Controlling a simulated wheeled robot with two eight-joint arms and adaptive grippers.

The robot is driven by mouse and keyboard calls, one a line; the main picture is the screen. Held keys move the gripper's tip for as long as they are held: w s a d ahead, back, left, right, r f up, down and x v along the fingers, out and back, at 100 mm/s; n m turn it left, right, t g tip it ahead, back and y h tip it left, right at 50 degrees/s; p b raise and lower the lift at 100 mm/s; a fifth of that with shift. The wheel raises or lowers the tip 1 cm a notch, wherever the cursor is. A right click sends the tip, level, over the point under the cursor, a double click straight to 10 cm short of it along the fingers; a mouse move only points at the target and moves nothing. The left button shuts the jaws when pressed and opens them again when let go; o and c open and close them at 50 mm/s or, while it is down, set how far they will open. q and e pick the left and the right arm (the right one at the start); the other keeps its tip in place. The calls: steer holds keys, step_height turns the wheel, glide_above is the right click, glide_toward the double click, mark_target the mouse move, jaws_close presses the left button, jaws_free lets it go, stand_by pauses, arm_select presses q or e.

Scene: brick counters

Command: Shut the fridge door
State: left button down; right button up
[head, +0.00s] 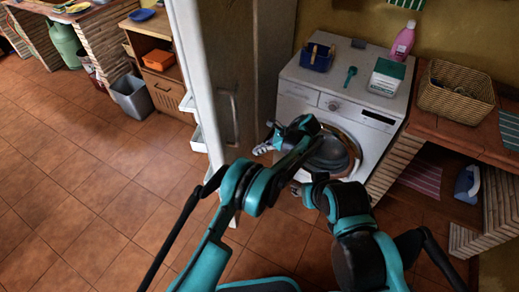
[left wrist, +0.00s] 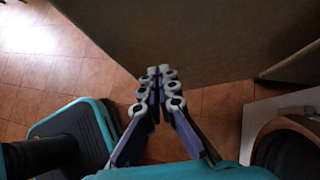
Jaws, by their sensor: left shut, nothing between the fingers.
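The fridge door (head: 203,75) stands open in the head view, seen nearly edge-on. White door shelves show on its left side, and its darker outer face with an upright handle (head: 233,118) is on the right. My left gripper (head: 261,150) is shut and empty, to the right of the door's outer face. In the left wrist view its fingertips (left wrist: 160,71) lie over the lower edge of a broad grey-brown panel (left wrist: 215,35), apparently the door; I cannot tell whether they touch it. My right gripper (head: 295,187) is mostly hidden by its arm.
A washing machine (head: 300,90) stands right of the door, with a blue caddy (head: 317,58) and a detergent box (head: 387,77) on top. A brick counter (head: 480,135) with a basket (head: 455,92) is further right. Tiled floor (head: 75,190) is clear at left, before a grey bin (head: 132,97).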

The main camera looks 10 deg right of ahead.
arm_select(q)
steer(key=w+a+f+b, duration=0.2)
steer(key=a+f+b, duration=0.1)
steer(key=a, duration=0.4)
steer(key=shift+w+a+f, duration=0.25)
steer(key=shift+f, duration=0.15)
steer(key=shift+a, duration=0.1)
